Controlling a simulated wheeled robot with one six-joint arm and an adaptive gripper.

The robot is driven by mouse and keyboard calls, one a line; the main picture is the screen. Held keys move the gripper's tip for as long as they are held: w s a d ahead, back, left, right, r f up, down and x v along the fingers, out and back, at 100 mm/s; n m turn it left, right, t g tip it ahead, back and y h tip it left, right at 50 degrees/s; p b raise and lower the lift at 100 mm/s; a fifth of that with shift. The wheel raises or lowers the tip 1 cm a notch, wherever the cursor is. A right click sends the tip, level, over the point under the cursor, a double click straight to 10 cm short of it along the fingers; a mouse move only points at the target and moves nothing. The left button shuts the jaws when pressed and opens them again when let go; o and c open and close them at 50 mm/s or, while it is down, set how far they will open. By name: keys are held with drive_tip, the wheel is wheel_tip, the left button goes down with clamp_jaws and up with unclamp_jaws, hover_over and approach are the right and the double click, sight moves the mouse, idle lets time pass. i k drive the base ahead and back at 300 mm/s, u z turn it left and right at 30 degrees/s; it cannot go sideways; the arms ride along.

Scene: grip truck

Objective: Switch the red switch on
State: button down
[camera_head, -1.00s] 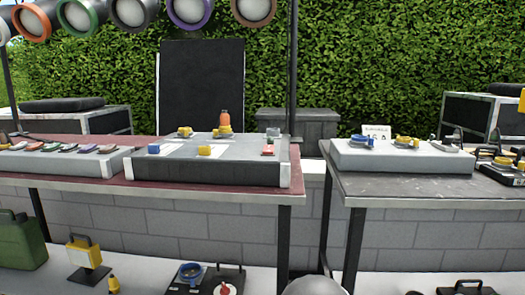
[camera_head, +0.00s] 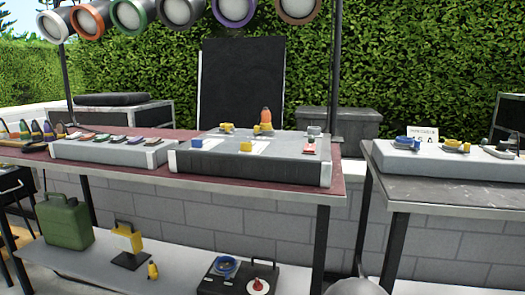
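A small red switch (camera_head: 310,147) on a pale base sits at the front right corner of the large grey panel box (camera_head: 250,172) on the left table. It is too small to tell which way it is set. A row of small coloured switches (camera_head: 118,139), some reddish, sits on the lower grey box (camera_head: 105,152) to its left. A round red part (camera_head: 258,286) shows on a black case on the lower shelf. My gripper is not in view; only a grey rounded part, likely mine, shows at the bottom edge.
The left table (camera_head: 180,192) has a dark red top and dark legs. A gap separates it from the right table (camera_head: 450,185), which carries more controls. A green canister (camera_head: 66,222) and yellow lamp (camera_head: 127,241) stand on the lower shelf. Coloured spotlights hang above.

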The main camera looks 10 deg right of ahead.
sight(308, 148)
drive_tip(key=k, duration=0.5)
drive_tip(key=u, duration=1.2)
drive_tip(key=i, duration=0.9)
drive_tip(key=z, duration=2.1)
